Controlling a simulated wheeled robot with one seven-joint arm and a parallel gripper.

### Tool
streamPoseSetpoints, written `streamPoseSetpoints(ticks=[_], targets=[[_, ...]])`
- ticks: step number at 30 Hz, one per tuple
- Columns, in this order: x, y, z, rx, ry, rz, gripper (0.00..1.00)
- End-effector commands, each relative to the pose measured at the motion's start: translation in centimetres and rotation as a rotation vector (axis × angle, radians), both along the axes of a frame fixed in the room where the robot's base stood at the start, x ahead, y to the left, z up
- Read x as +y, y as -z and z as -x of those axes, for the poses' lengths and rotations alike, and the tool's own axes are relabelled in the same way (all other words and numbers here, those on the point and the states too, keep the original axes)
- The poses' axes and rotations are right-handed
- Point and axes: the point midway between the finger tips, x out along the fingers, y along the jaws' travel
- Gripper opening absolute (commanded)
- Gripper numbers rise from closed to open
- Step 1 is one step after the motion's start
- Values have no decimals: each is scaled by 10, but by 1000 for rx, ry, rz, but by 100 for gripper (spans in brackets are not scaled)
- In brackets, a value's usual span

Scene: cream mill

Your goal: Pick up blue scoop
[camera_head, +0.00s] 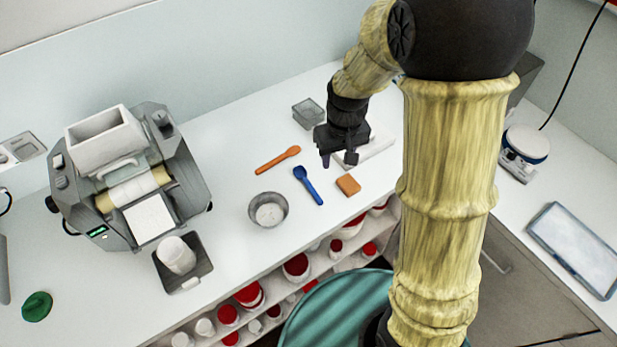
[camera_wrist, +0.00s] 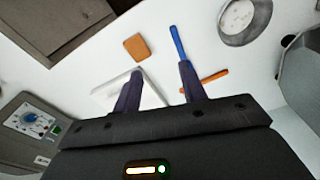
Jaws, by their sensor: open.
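The blue scoop (camera_head: 308,185) lies flat on the white counter in the head view, between the orange scoop and a small orange-brown block. My gripper (camera_head: 338,163) is open and empty above the counter, just to the right of the blue scoop in that view. In the wrist view the blue scoop (camera_wrist: 178,46) runs up and away from the tip of the right finger, which hides part of it. My gripper's two fingers (camera_wrist: 158,80) stand apart there with nothing between them but counter and part of a white board.
An orange scoop (camera_head: 278,160) lies left of the blue one. A metal bowl (camera_head: 268,209) stands at its lower left and the orange-brown block (camera_head: 348,185) at its right. A grey container (camera_head: 308,113) stands behind. A mill machine (camera_head: 130,180) fills the left counter.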

Motion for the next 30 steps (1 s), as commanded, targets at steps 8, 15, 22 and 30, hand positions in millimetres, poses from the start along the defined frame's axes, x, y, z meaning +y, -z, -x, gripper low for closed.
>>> streamPoseSetpoints(ticks=[8,15,22,30], targets=[[62,2,-36,73,-186,30,42],[65,5,-37,75,-194,31,42],[65,11,-36,78,-193,32,42],[64,50,-35,81,-192,33,42]])
